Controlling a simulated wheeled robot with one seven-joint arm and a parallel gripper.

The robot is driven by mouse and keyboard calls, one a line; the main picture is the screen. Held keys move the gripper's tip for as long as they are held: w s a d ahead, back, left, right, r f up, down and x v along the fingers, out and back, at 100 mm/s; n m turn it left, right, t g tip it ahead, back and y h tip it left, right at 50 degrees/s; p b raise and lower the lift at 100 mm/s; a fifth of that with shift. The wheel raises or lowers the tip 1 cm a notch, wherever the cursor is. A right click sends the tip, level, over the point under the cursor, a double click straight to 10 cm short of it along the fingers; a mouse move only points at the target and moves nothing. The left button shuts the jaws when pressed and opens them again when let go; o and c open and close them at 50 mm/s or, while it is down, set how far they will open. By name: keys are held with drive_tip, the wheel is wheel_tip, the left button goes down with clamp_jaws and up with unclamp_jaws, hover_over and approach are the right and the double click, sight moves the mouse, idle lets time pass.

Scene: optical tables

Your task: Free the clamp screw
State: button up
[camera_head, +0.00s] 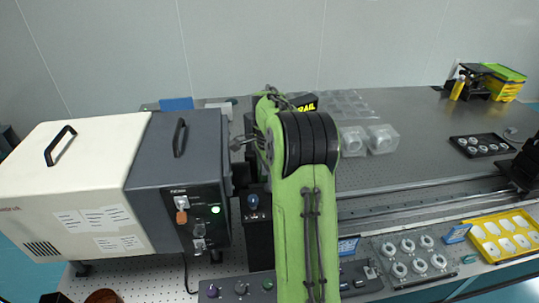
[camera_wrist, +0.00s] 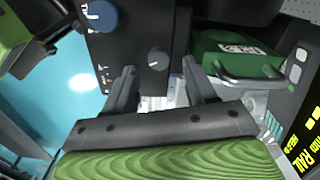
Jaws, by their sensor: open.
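I cannot tell for sure which part is the clamp screw. In the wrist view, a small dark round knob (camera_wrist: 158,58) sits on the face of a black box (camera_wrist: 135,40), between the tips of my gripper (camera_wrist: 160,68). The fingers are open with a gap between them and hold nothing. I cannot tell how far the tips are from the box. A larger blue knob (camera_wrist: 101,15) is on the same face, and a blue knob shows on a black unit in the head view (camera_head: 253,201).
A cream and dark grey instrument (camera_head: 80,170) with a lit green button stands left of my arm. A green cover (camera_wrist: 238,55) is close to the right finger. On the optical table are clear boxes (camera_head: 383,138), a tray of round parts (camera_head: 412,274) and a yellow tray (camera_head: 475,245).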

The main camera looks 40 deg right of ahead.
wheel_tip(320, 180, up, 13)
drive_tip(key=p, duration=0.2)
drive_tip(key=shift+f, duration=0.2)
drive_tip(key=s+a+r+n+t+h+b, duration=0.1)
drive_tip(key=s+a+n, duration=0.4)
drive_tip(key=a, duration=0.4)
drive_tip(key=s+a+r+n+t+h+b, duration=0.1)
drive_tip(key=s+a+r+n+t+b, duration=0.1)
drive_tip(key=s+a+n, duration=0.4)
drive_tip(key=s+a+f+n+t+y+b, duration=0.1)
drive_tip(key=s+a+f+n+t+y, duration=0.1)
drive_tip(key=s+a+f+n, duration=0.6)
drive_tip(key=s+a+n, duration=0.1)
drive_tip(key=a+n, duration=0.2)
drive_tip(key=shift+f+t, duration=0.15)
drive_tip(key=shift+t, duration=0.15)
